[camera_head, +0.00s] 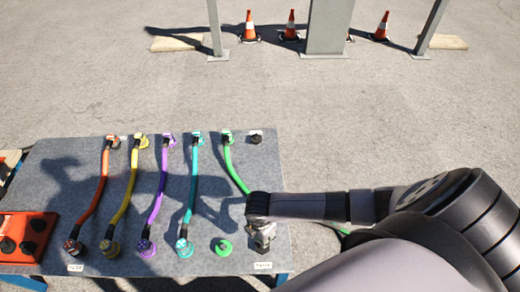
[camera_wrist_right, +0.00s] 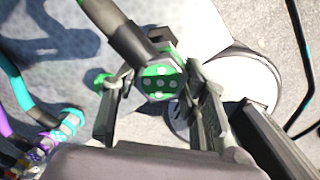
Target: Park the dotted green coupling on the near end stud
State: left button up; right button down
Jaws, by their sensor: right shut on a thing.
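The dotted green coupling (camera_wrist_right: 160,83) shows its green face with pale dots between the fingers of my right gripper (camera_wrist_right: 158,92) in the wrist view. My right gripper is shut on it. In the head view the right gripper (camera_head: 262,238) is over the near right corner of the table, and the coupling is mostly hidden by it. The green cable (camera_head: 234,172) runs from the far row to this gripper. A green round base (camera_head: 222,246) sits left of the gripper. The near end stud is not clearly seen, perhaps hidden under the gripper. My left gripper is not in view.
Orange (camera_head: 95,195), yellow (camera_head: 125,200), purple (camera_head: 157,195) and teal (camera_head: 192,190) cables lie across the grey table (camera_head: 55,165) to the left. A bare dark stud (camera_head: 256,138) stands at the far right. A red block (camera_head: 28,232) with dark knobs is at the left.

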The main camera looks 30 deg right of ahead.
notch_tip(320, 180, down, 6)
jog(key=b, duration=0.6)
jog(key=shift+r, duration=0.2)
jog(key=shift+f+b, duration=0.4)
jog(key=shift+f, duration=0.5)
jog(key=shift+p, duration=0.45)
jog(key=shift+p, duration=0.35)
jog(key=shift+f+b, duration=0.3)
jog(key=shift+f, duration=0.2)
jog(key=c, duration=0.9)
grip_release()
jog(key=shift+o, duration=0.2)
